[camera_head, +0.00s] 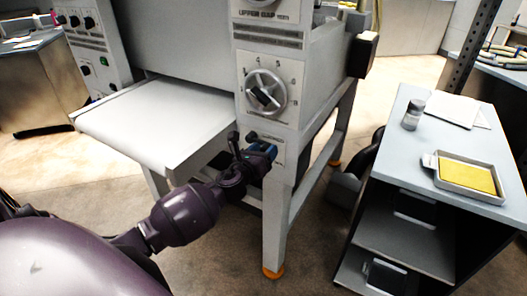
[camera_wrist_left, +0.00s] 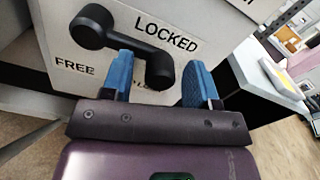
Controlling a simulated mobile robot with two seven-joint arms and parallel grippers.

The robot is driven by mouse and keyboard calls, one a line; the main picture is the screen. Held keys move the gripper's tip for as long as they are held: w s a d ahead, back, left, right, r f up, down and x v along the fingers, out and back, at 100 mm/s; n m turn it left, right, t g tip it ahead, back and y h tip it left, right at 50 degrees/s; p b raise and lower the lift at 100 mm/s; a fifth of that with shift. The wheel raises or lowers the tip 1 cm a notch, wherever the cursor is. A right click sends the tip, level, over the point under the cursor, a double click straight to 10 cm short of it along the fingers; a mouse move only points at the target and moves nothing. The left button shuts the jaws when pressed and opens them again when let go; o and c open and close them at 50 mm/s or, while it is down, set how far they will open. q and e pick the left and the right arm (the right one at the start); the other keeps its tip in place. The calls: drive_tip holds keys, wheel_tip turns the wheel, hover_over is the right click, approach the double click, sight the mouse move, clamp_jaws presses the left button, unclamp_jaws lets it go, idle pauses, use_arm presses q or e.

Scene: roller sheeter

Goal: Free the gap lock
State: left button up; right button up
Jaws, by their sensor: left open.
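The gap lock is a black lever (camera_wrist_left: 118,42) on a pale plate marked LOCKED and FREE in the left wrist view. It runs from a round end at upper left to a knob (camera_wrist_left: 159,72) at lower right. My left gripper (camera_wrist_left: 160,80) is open, with one blue finger on each side of the knob. I cannot tell whether either finger touches it. In the head view my left gripper (camera_head: 262,152) is at the lock on the sheeter's front post, and the lever (camera_head: 234,142) shows partly beside it. My right gripper is not in view.
Above the lock is a round handwheel (camera_head: 263,92) on the sheeter panel. A white belt table (camera_head: 155,115) sticks out to its left. A cart (camera_head: 405,115) on the right bears a jar (camera_head: 413,114) and a tray with a yellow slab (camera_head: 467,177).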

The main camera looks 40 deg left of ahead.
use_arm(q)
drive_tip(key=c, duration=0.9)
clamp_jaws()
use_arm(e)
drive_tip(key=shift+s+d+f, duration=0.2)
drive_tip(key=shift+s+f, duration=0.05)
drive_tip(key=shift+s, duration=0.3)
use_arm(q)
drive_tip(key=shift+f, duration=0.1)
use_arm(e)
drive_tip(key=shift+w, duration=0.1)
use_arm(q)
drive_tip(key=m, duration=0.1)
drive_tip(key=f+m, duration=0.1)
drive_tip(key=m, duration=0.1)
drive_tip(key=shift+a+f, duration=0.15)
drive_tip(key=shift+f, duration=0.1)
drive_tip(key=shift+s+a+f+m, duration=0.1)
drive_tip(key=shift+a+f+m, duration=0.55)
drive_tip(key=shift+m, duration=0.9)
drive_tip(key=shift+a+f+m, duration=0.4)
drive_tip(key=shift+f+m, duration=0.35)
drive_tip(key=shift+m, duration=0.85)
drive_tip(key=shift+s+a+f+m, duration=0.1)
drive_tip(key=shift+a+f+m, duration=0.55)
drive_tip(key=shift+m, duration=0.9)
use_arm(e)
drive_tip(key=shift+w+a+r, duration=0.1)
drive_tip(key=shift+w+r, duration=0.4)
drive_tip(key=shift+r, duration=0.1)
